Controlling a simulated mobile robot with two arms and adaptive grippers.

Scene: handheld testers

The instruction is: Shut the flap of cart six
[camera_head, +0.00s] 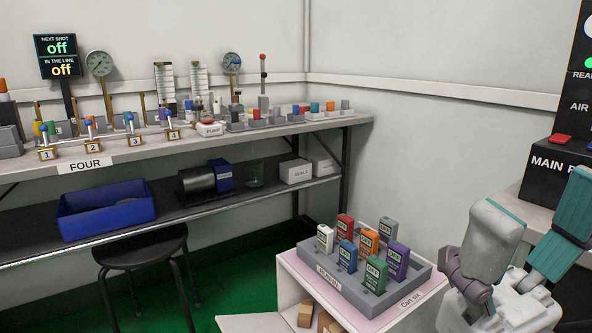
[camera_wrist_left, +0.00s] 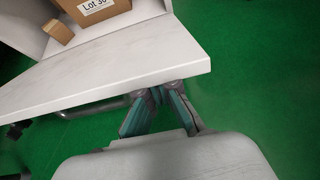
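Cart six (camera_head: 408,306) stands at the lower middle of the head view, with a label bearing its name on its top edge. Its flap (camera_head: 243,323) is open, a pale panel sticking out to the left at the bottom edge of the picture. In the left wrist view the pale flap (camera_wrist_left: 130,72) spans the upper middle, tilted in the picture. My left gripper (camera_wrist_left: 166,91) is at the flap's lower edge, its fingers converging and looking shut and empty. The flap's edge partly covers the fingertips, so contact is unclear. My right gripper is not in view.
A grey tray (camera_head: 345,290) of coloured handheld testers sits on the cart. Brown boxes (camera_wrist_left: 92,12) are inside it. A black stool (camera_head: 140,250) and a bench (camera_head: 200,145) stand to the left. My arm links are at the right. Green floor around the gripper is clear.

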